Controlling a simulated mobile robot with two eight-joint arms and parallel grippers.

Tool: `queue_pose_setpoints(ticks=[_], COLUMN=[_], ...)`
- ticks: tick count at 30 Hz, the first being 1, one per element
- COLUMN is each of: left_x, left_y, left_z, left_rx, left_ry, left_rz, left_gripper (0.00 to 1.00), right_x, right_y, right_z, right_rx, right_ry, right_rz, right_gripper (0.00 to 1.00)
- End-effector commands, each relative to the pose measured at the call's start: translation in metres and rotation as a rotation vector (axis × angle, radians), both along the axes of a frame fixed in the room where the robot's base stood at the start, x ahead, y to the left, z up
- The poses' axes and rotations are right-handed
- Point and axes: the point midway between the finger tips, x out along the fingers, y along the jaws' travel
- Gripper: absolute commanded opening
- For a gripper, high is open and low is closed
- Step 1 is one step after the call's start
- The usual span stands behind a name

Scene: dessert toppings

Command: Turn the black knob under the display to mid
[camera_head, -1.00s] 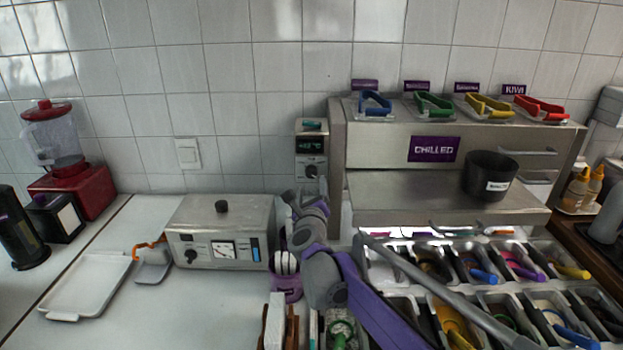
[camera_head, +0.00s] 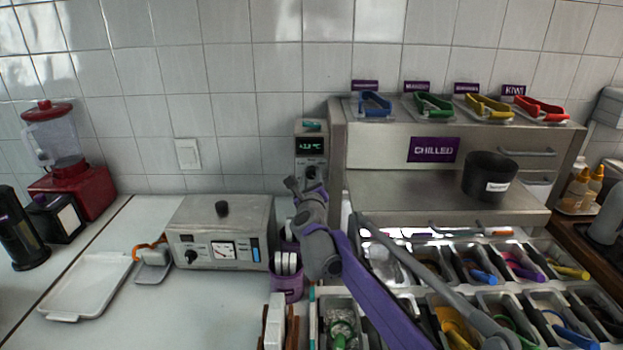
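A narrow metal control unit (camera_head: 310,127) with a small lit green display (camera_head: 310,146) stands against the tiled wall, left of the chilled cabinet. The black knob (camera_head: 311,172) is on its lower face, under the display. My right gripper (camera_head: 298,186) is just below and left of the knob, with its wrist below it. The fingers are small and partly merge with the wrist, so I cannot tell their opening or whether they touch the knob. The knob's pointer is too small to read. My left gripper is out of view.
A metal box (camera_head: 222,212) with a gauge and its own dark knob stands left of my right arm. A purple cup (camera_head: 287,285) is close beside the arm. The chilled cabinet (camera_head: 388,147) and topping bins (camera_head: 480,262) are at the right.

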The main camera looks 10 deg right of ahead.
Motion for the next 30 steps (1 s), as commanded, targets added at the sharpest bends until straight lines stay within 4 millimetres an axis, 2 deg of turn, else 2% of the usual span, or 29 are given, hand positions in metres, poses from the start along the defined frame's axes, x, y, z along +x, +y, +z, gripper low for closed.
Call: queue_pose_setpoints(ticks=[1,4,17,30], left_x=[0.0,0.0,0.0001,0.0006], left_y=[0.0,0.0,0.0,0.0], left_z=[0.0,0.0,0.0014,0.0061], left_rx=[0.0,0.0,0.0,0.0], left_ry=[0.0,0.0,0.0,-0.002], left_rz=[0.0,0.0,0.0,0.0], left_gripper=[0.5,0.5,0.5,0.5], right_x=[-0.0001,-0.0001,-0.0001,-0.0002], right_y=[-0.0001,-0.0001,-0.0001,-0.0004], right_z=[0.0001,0.0001,0.0004,0.0011], right_rx=[0.0,0.0,-0.057,-0.394], right_ry=[0.0,0.0,0.012,0.08], right_rz=[0.0,0.0,0.0,0.0], right_gripper=[0.18,0.0,0.0,0.0])
